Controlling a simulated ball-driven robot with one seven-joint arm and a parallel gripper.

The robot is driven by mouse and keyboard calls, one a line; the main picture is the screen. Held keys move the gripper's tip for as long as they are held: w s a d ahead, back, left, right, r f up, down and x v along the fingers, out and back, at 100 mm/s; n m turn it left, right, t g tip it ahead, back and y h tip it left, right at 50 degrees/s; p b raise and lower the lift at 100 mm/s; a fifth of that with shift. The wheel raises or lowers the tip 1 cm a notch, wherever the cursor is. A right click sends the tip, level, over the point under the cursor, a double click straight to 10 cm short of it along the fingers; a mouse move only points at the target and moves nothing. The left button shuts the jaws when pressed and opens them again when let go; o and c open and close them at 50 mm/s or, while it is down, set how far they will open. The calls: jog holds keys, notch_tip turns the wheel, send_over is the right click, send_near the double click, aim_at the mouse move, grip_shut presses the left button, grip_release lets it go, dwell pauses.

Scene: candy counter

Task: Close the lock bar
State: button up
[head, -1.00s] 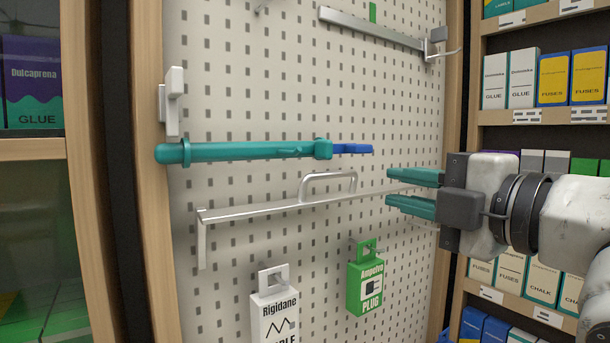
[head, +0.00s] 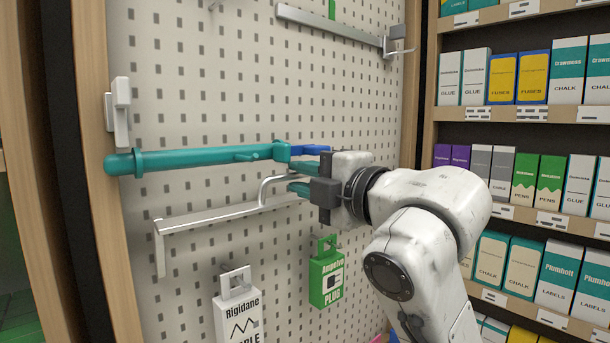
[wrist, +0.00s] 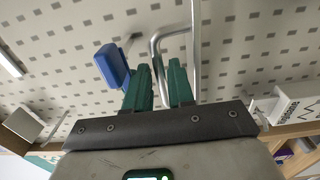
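The silver bar (head: 215,217) runs across the pegboard, with an arched handle (head: 266,187) at its right part; I take it for the lock bar. Its left end has a downward piece standing off the board. My gripper (head: 290,178) is at the right side of the handle. In the wrist view the gripper fingers (wrist: 160,75) are apart, and the bent silver handle (wrist: 156,45) reaches into the gap between them. I cannot tell whether they touch it. The bar's right end is hidden behind my gripper in the head view.
A teal rod (head: 205,158) with a blue end (head: 312,149) is just above my gripper; the blue end (wrist: 112,66) is close beside one finger. A green plug pack (head: 326,278) and a white pack (head: 238,315) hang below. Stocked shelves (head: 520,120) stand right.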

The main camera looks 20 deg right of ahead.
jog(key=shift+c, duration=0.3)
grip_shut()
jog(key=shift+f, duration=0.1)
